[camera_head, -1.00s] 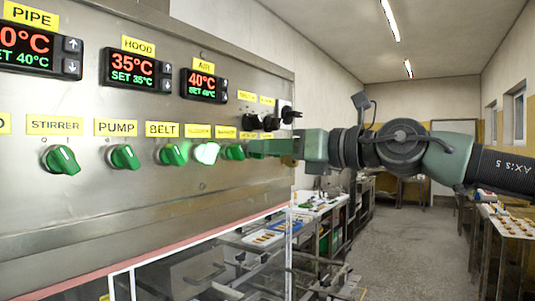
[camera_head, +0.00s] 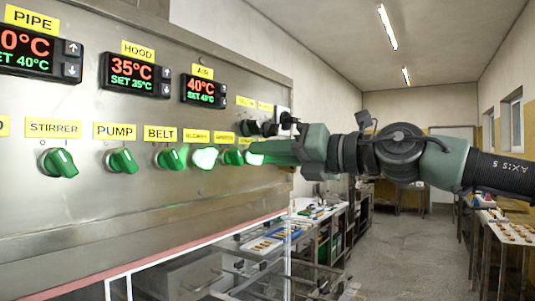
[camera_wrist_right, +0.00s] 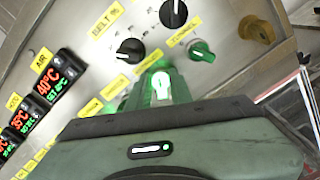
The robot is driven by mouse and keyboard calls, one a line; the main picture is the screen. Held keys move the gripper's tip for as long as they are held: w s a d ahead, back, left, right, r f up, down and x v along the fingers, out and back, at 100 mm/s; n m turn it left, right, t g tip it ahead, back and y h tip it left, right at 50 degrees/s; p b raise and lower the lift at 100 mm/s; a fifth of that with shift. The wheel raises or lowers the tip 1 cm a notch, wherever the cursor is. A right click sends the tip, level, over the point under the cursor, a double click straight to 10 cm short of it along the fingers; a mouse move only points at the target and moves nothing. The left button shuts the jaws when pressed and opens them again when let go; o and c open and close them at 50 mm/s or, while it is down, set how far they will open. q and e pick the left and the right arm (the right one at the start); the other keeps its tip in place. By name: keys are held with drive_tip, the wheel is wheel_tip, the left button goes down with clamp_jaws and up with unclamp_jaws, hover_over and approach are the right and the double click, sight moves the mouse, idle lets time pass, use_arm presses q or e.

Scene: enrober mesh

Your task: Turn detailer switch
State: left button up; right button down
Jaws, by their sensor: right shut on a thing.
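A row of green switch knobs sits on the steel panel (camera_head: 110,215). My right gripper (camera_head: 262,150) reaches in from the right to the far end of this row. In the right wrist view its fingers (camera_wrist_right: 160,82) are shut around a brightly lit green switch knob (camera_wrist_right: 160,86). The lit edge of this knob also shows at the fingertips in the head view (camera_head: 253,158). The small label there is too blurred to read, so I cannot confirm it as the detailer switch. Another green knob (camera_head: 233,157) is just left of the fingers. My left gripper is out of view.
A lit knob (camera_head: 204,158) and the belt knob (camera_head: 170,158) are further left. The wrist view shows a neighbouring green knob (camera_wrist_right: 202,52), black knobs (camera_wrist_right: 130,50) and a yellow knob (camera_wrist_right: 257,28) close by. Temperature displays (camera_head: 136,74) are above. Tables stand beyond the panel.

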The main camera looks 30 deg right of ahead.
drive_tip(key=shift+f, duration=0.1)
drive_tip(key=c, duration=1.5)
unclamp_jaws()
drive_tip(key=b+v, duration=0.3)
drive_tip(key=v, duration=0.4)
drive_tip(key=shift+s+d, duration=0.15)
drive_tip(key=shift+s, duration=0.25)
